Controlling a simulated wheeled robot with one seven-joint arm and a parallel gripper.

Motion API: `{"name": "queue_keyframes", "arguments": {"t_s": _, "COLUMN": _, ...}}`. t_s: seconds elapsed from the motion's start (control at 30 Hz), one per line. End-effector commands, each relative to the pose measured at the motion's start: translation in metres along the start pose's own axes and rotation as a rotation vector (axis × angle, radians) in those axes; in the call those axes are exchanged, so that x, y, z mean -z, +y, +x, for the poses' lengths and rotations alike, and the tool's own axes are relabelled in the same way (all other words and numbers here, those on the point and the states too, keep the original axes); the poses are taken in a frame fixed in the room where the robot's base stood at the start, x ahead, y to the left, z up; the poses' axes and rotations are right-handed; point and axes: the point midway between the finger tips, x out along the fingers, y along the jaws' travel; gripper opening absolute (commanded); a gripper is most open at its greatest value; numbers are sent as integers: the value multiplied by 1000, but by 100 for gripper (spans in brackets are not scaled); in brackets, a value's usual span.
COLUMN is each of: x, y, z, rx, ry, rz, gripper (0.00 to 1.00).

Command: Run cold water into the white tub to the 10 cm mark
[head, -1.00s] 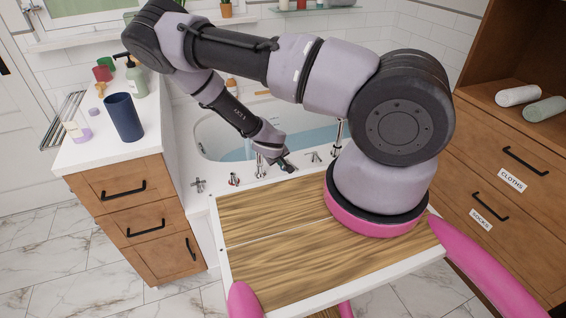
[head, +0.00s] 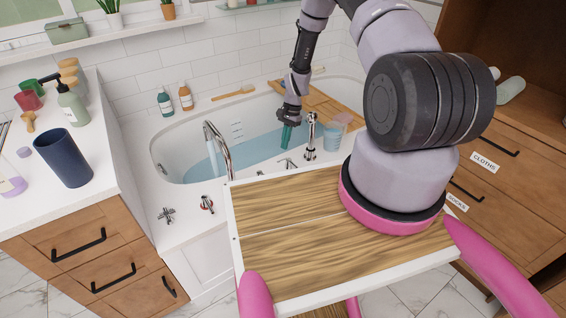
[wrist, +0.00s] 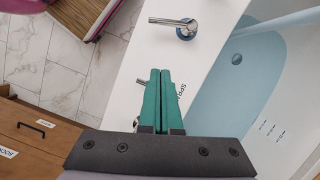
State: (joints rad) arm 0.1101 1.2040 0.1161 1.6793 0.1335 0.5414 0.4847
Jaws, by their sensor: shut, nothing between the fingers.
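The white tub (head: 165,150) holds shallow pale-blue water (head: 250,150). Level marks (head: 237,130) are on its far inner wall, too small to read; the waterline is near their lower end. A curved chrome spout (head: 224,150) stands on the near rim, with a pale-blue streak below its mouth that looks like running water. A red-ringed tap (head: 207,204) and a cross handle (head: 166,215) are left of it. A blue-ringed lever (wrist: 185,32) shows in the wrist view. My gripper (head: 286,146) is shut and empty, teal fingers pointing down above the tub's near side.
A second chrome fitting (head: 311,135) rises right of my gripper. The counter (head: 105,150) at left holds a dark blue tumbler (head: 63,158) and bottles.

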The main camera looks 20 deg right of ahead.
Motion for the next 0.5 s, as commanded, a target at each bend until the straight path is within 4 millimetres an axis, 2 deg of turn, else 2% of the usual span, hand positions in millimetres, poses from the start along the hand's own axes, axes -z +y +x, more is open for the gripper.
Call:
{"name": "queue_keyframes", "arguments": {"t_s": 0.17, "x": -1, "y": 1, "z": 22, "rx": -2, "ry": -4, "rz": 0, "gripper": 0}}
{"name": "queue_keyframes", "arguments": {"t_s": 0.5, "x": -1, "y": 2, "z": 94, "rx": -3, "ry": -3, "rz": 0, "gripper": 0}}
